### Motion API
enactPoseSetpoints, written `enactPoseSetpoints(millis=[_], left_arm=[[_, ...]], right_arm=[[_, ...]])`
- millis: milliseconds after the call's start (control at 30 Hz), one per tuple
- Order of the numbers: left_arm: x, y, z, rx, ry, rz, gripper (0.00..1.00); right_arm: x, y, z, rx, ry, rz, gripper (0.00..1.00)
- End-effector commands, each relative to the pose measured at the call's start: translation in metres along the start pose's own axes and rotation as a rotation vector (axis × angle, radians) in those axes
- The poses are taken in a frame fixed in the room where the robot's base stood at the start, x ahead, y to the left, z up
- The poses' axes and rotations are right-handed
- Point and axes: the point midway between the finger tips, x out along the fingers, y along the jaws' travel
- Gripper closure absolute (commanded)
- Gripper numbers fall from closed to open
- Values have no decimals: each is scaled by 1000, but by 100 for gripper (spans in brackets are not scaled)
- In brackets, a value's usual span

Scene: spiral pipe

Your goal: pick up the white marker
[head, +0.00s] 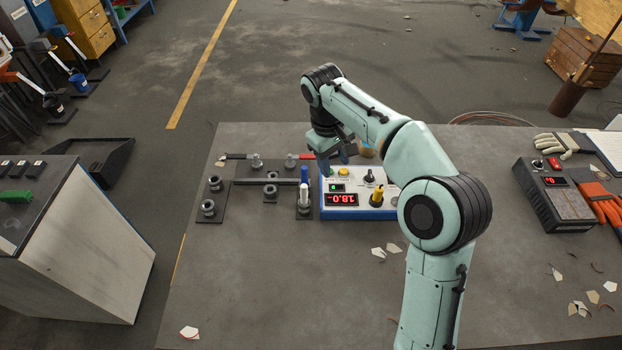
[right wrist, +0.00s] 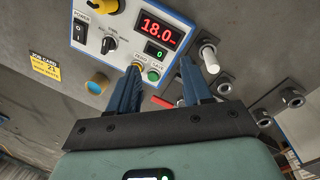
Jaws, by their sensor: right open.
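A white marker (head: 304,191) with a blue upper end stands roughly upright on a small dark plate, just left of the blue-and-white control box (head: 358,213). In the right wrist view the marker (right wrist: 210,57) shows as a pale cylinder right of my fingers. My right gripper (head: 335,163) is over the back left part of the box, right of and behind the marker. In the right wrist view the gripper (right wrist: 161,66) is open, with nothing seen between its fingers. My left gripper is not in view.
Bolts and nuts (head: 209,208) stand on dark plates left of the marker. The box carries a yellow-handled part (head: 377,195) and knobs. White shards (head: 378,253) lie in front. The table's front left is mostly clear.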

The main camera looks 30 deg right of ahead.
Motion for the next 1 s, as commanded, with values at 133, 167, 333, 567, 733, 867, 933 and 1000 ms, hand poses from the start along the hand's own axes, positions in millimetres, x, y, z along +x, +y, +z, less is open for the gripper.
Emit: enactPoseSetpoints(millis=[133, 167, 333, 567, 733, 867, 933, 1000], left_arm=[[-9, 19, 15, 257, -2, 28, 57], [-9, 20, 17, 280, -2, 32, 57], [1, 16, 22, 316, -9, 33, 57], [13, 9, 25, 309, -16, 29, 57], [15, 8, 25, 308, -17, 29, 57], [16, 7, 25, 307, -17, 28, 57], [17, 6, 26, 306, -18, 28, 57], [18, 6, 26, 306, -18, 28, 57]], right_arm=[[-30, -57, -22, -133, 67, -111, 51], [-30, -62, -23, -146, 72, -123, 51], [-7, -75, -25, -167, 76, -141, 51], [35, -80, -29, -164, 75, -139, 51], [48, -82, -30, -164, 79, -138, 51], [58, -84, -33, -164, 77, -138, 51], [69, -86, -35, -164, 75, -138, 51], [80, -88, -38, -163, 76, -138, 51]])
